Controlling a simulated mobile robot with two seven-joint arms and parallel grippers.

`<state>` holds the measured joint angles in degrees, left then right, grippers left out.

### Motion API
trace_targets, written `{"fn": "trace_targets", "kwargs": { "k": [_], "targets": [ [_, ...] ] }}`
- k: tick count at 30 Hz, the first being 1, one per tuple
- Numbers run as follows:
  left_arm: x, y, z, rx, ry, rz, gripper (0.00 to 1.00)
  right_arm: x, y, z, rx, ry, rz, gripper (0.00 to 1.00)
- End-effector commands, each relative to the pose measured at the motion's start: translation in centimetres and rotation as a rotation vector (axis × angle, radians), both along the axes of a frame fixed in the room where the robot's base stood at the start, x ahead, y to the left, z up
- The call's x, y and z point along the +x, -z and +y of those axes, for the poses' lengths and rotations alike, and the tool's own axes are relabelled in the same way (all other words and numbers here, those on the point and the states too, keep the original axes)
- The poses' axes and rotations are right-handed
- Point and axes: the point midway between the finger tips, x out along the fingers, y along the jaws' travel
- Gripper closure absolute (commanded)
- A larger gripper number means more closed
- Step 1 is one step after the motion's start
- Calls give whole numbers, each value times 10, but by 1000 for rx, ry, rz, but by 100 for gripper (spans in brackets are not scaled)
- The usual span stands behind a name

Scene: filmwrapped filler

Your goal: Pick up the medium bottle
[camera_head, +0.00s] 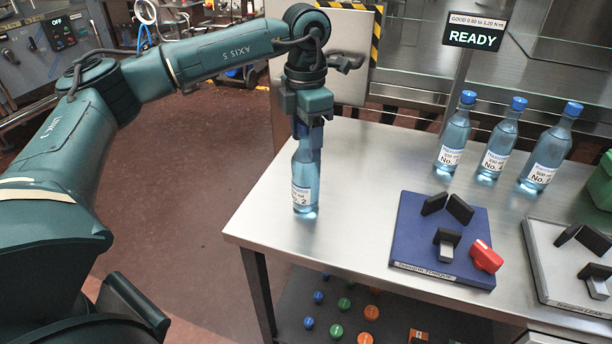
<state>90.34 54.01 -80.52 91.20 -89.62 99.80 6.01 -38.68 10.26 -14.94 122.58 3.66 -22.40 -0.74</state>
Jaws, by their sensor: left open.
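A blue-tinted clear bottle (305,180) with a white label reading "No. 2" is upright at the left part of the steel table (350,235). My left gripper (309,130) is directly above it, pointing down, its open fingers around the top of the bottle and hiding its cap. Whether the fingers touch it I cannot tell. Three similar blue-capped bottles stand in a row at the back right: a left one (453,138), a middle one (498,143) and a right one (550,150). Which bottle is the medium one is not clear. My right gripper is out of view.
A blue fixture (415,245) with black blocks and a red part (486,256) lies right of centre. A grey fixture (545,262) is beside it. A "READY" sign (474,38) stands behind. A shelf below holds several coloured caps. The table between bottle and blue fixture is clear.

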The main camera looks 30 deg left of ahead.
Motion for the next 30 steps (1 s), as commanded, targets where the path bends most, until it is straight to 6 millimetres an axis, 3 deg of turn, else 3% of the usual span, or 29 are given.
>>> {"fn": "trace_targets", "kwargs": {
  "k": [7,27,30],
  "targets": [
    [0,2,0,-1,0,-1,41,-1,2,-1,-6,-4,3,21],
    [0,2,0,-1,1,-1,96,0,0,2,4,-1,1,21],
    [0,2,0,-1,1,-1,100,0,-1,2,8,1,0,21]
  ]
}}
